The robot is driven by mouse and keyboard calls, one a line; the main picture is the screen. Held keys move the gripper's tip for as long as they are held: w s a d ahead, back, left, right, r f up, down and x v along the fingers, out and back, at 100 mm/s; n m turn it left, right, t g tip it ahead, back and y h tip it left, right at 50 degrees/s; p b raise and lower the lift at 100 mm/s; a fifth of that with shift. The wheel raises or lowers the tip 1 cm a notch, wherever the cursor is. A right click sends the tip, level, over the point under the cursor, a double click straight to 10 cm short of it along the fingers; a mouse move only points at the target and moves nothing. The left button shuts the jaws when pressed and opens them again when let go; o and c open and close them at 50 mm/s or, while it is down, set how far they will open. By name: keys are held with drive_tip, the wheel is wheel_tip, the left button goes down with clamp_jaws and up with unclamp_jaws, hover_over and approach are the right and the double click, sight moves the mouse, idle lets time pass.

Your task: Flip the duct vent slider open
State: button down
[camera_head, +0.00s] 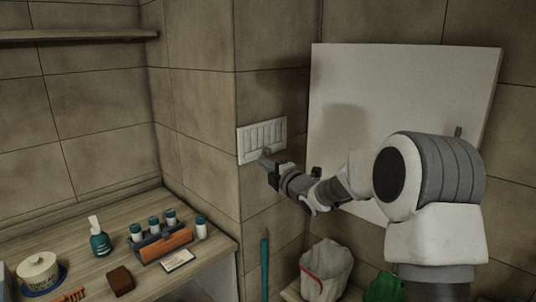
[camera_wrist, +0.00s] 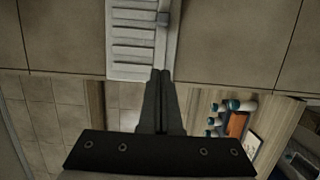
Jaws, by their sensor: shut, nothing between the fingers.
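The duct vent (camera_head: 262,138) is a pale, slatted rectangular plate on the tiled wall, left of the large white panel. It also shows at the top of the wrist view (camera_wrist: 132,42). Its slider appears as a small grey knob (camera_wrist: 163,18) at the side of the slats in the wrist view. My gripper (camera_head: 266,160) is at the vent's lower edge. In the wrist view its fingers (camera_wrist: 160,75) are closed together, empty, and point toward the vent's lower edge, with the knob a little beyond the tips. I cannot tell whether the fingertips touch the vent.
A large white panel (camera_head: 440,85) is right of the vent. A white sack (camera_head: 326,268) and a green item (camera_head: 384,287) are below. A shelf (camera_head: 75,36) is at upper left.

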sight(269, 152)
drive_tip(key=x, duration=0.3)
drive_tip(key=shift+a+r+p, duration=0.1)
drive_tip(key=shift+p, duration=0.25)
drive_tip(key=w+d, duration=0.1)
drive_tip(key=w+d+p, duration=0.1)
drive_tip(key=shift+w, duration=0.4)
drive_tip(key=shift+w+d+p, duration=0.25)
drive_tip(key=shift+w+p, duration=0.05)
drive_tip(key=shift+w, duration=0.05)
drive_tip(key=shift+w+d+b, duration=0.35)
drive_tip(key=shift+d+b, duration=0.05)
drive_tip(key=shift+b, duration=0.05)
drive_tip(key=shift+w+d, duration=0.35)
drive_tip(key=shift+w, duration=0.05)
